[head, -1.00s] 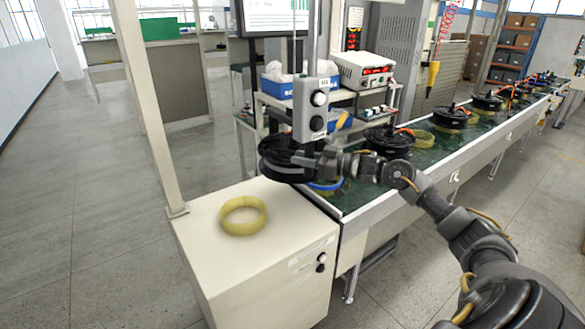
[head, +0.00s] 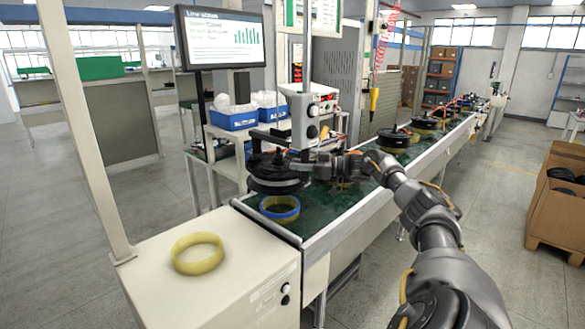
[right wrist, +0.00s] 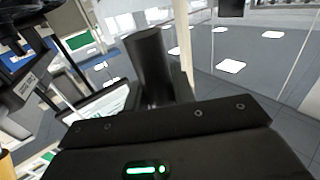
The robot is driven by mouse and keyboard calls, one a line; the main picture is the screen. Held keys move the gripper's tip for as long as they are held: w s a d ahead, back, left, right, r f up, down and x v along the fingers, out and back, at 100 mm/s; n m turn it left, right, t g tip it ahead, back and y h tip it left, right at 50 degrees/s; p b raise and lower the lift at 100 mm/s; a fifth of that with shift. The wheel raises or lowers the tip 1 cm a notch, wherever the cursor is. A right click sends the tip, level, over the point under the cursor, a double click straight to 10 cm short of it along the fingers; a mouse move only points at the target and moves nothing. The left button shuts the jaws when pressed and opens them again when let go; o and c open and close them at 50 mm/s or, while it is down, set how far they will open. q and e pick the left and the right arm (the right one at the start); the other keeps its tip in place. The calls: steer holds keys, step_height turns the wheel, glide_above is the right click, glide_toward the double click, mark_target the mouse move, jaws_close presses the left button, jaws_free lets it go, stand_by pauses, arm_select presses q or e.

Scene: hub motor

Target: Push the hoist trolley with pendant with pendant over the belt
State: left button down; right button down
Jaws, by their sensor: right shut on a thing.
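The hoist trolley's grey pendant (head: 303,122), a box with round buttons, hangs upright on a vertical pole. A black hub motor (head: 275,176) hangs beside and below it, over the near end of the green belt (head: 335,212). My right gripper (head: 312,166) is at the pendant's lower end, shut on it; the motor and pendant partly hide the fingers. In the right wrist view a dark cylinder (right wrist: 150,62) stands beyond my black gripper housing; the pendant is not clear there. My left gripper is not in view.
A yellow ring (head: 197,252) lies on the white cabinet (head: 235,285). A blue-rimmed ring (head: 280,209) lies on the belt's near end. Several motors (head: 393,138) stand farther along the belt. A monitor (head: 220,38) and blue bins (head: 233,119) stand behind. Floor is clear at left.

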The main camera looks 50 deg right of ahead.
steer(key=shift+d+r, duration=0.2)
steer(key=shift+r, duration=0.1)
steer(key=c, duration=1.5)
jaws_free()
steer(key=o, duration=0.3)
steer(key=shift+d+f, duration=0.1)
steer(key=shift+f, duration=0.2)
steer(key=shift+o, duration=0.2)
steer(key=shift+s+d+f+b, duration=0.1)
steer(key=shift+s+b, duration=0.2)
steer(key=shift+b, duration=0.05)
steer(key=b+v, duration=0.5)
steer(key=v, duration=0.5)
